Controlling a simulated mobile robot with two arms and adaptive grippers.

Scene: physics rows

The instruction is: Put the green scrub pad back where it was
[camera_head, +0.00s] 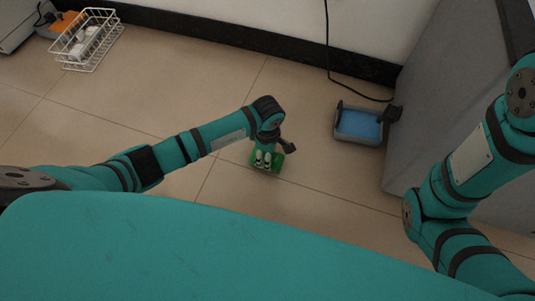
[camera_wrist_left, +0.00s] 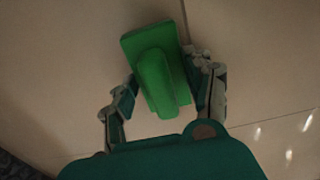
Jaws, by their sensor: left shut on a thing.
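The green scrub pad (camera_wrist_left: 155,68) is a bright green block with a raised grip along its middle. In the left wrist view it sits between the fingers of my left gripper (camera_wrist_left: 165,97), which is shut on its raised grip. In the head view the same pad (camera_head: 277,166) shows below my left gripper (camera_head: 264,162), over the tiled floor. I cannot tell whether the pad touches the floor. My right arm shows at the right of the head view, but its gripper is not seen.
A grey container with a blue inside (camera_head: 359,126) stands to the right, beside a grey panel (camera_head: 440,90). A white wire basket (camera_head: 86,42) holding white things stands at the upper left, near an orange object (camera_head: 64,22). A dark cable runs down the wall. Floor between is clear.

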